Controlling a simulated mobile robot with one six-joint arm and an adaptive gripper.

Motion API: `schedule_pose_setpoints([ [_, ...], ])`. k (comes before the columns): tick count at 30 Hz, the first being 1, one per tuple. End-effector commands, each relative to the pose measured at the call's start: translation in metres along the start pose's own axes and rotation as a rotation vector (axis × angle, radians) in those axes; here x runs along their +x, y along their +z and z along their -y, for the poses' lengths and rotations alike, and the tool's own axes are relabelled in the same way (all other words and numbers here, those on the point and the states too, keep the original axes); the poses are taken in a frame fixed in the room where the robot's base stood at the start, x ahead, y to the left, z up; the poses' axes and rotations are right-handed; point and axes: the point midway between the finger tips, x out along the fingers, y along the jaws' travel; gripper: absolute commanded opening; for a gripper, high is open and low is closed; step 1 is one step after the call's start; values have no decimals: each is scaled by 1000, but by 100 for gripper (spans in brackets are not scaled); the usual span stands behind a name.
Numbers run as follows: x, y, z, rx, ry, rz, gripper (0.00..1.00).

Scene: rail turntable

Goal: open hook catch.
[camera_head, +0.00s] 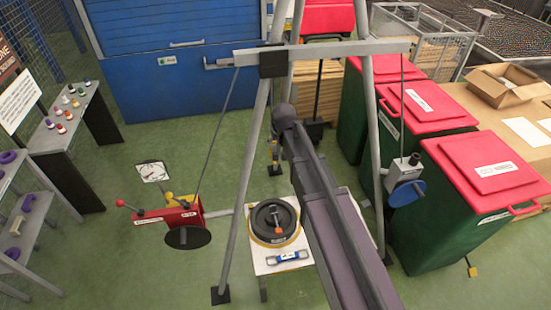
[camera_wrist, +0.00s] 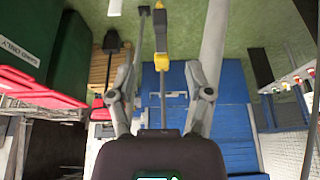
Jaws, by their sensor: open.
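A yellow piece with a dark end (camera_wrist: 160,42) is on a thin grey rod in the wrist view, just beyond my fingertips. It looks like the hook and its catch, but the catch is too small to make out. My gripper (camera_wrist: 160,76) is open, with one finger on each side of the rod. I see no clear contact between the fingers and the yellow piece. In the head view a small yellow part (camera_head: 274,150) shows beside the frame leg, next to my arm. My arm hides most of that area, including my fingers.
A grey leg frame (camera_head: 245,175) with a top beam (camera_head: 335,50) surrounds my arm.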

Motion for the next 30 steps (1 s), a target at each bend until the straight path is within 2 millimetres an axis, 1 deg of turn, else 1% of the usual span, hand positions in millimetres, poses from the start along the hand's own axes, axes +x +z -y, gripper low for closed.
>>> schedule_pose_setpoints([
  [1, 8, 1, 0, 0, 0, 0, 66],
  [3, 14, 1, 0, 0, 0, 0, 66],
  [30, 88, 1, -1, 1, 0, 0, 66],
])
